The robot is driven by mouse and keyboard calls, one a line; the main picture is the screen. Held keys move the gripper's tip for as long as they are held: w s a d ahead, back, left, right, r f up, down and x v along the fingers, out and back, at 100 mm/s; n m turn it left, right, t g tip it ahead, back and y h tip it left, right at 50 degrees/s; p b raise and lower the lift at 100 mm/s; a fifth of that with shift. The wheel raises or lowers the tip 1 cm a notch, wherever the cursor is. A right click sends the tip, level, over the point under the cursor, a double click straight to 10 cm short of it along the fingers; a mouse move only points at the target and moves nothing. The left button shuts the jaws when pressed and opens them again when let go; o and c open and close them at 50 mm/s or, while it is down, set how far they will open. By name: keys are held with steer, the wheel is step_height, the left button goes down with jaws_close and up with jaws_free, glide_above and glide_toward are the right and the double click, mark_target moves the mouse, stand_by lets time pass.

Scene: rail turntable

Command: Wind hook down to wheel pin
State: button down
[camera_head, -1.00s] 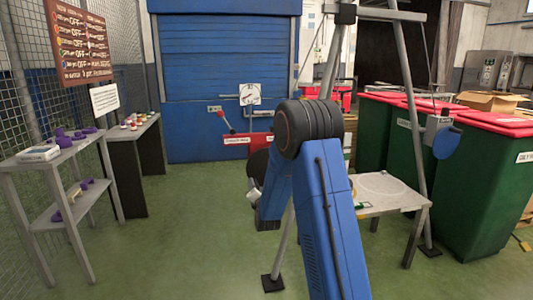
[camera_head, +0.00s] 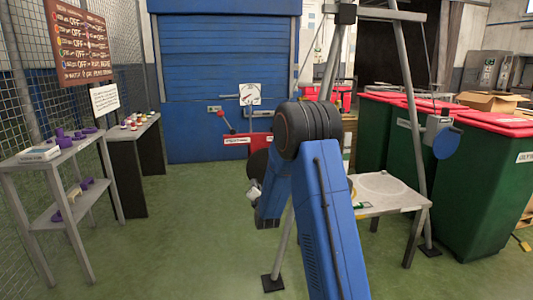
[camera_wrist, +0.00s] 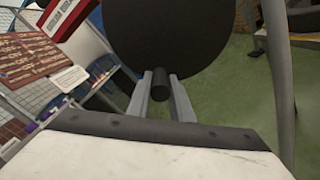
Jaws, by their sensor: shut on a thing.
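In the wrist view my gripper (camera_wrist: 162,92) has its two grey fingers closed on a short dark handle (camera_wrist: 160,76). The handle stands out near the lower edge of a large dark disc (camera_wrist: 180,32). In the head view the dark disc (camera_head: 258,162) shows partly behind my blue arm, beside the frame's front leg. My gripper (camera_head: 254,191) shows only as a small pale part there. I cannot make out the hook or the wheel pin; the middle of the tall grey frame (camera_head: 330,55) is largely hidden by my arm.
A small table (camera_head: 405,201) with a pale round plate (camera_head: 380,186) stands under the frame. A blue disc (camera_head: 446,143) hangs on the frame's right leg. Green bins (camera_head: 490,190) stand right, a grey shelf (camera_head: 45,165) left. The green floor between is clear.

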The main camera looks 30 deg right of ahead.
steer(key=shift+s+d+f+n, duration=0.2)
steer(key=shift+d+f+n, duration=0.4)
steer(key=shift+n, duration=0.5)
steer(key=shift+s+d+f+n, duration=0.15)
steer(key=shift+d+f+n, duration=0.1)
steer(key=shift+d+n, duration=0.3)
steer(key=shift+s+d+f+n, duration=0.1)
steer(key=shift+d+f+n, duration=0.2)
steer(key=shift+n, duration=0.35)
steer(key=shift+d, duration=0.1)
steer(key=shift+s+d+f+n, duration=0.15)
steer(key=shift+d+n, duration=0.25)
steer(key=shift+n, duration=0.2)
steer(key=shift+s+d+f+n, duration=0.1)
steer(key=shift+d+n, duration=0.25)
steer(key=shift+n, duration=0.25)
steer(key=shift+s+d, duration=0.15)
steer(key=shift+d, duration=0.35)
